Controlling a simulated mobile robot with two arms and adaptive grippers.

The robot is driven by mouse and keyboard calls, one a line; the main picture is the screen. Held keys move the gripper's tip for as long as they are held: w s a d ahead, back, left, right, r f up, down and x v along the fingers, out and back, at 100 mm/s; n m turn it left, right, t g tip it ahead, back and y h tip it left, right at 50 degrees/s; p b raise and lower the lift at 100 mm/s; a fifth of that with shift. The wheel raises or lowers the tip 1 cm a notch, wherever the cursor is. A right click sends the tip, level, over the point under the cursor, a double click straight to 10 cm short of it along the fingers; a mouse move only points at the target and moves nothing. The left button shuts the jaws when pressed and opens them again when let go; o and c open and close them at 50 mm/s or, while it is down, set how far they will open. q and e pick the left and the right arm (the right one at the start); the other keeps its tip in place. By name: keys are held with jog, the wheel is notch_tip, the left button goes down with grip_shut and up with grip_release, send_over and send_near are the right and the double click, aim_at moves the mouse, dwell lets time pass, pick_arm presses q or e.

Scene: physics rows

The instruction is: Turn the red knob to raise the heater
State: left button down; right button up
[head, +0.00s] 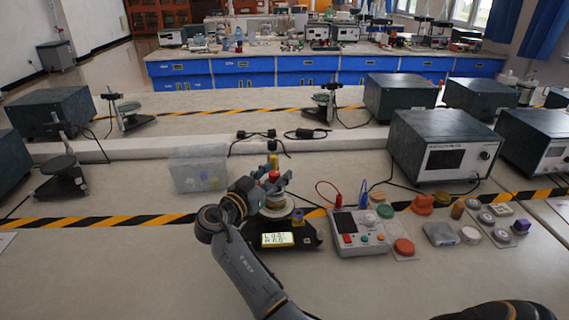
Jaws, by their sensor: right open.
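The heater device (310,232) stands on the near bench, a dark unit with a lit display (277,239) at its front and a pale round part on top. A small red knob (274,176) shows above the round part, with a yellow piece just behind it. My right gripper (277,187) is open, with its dark fingers around or beside the red knob; whether they touch it I cannot tell. The gripper and wrist hide part of the device's left side. My left gripper is not in view.
A clear plastic box (186,178) stands left of my wrist. Right of the device are a grey control box (358,240) with red and blue leads, and several small coloured parts. A large dark instrument (440,147) stands behind them. The bench front is clear at left.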

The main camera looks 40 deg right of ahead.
jog(key=shift+w+d, duration=0.1)
jog(key=shift+r, duration=0.1)
jog(key=shift+c, duration=0.6)
grip_shut()
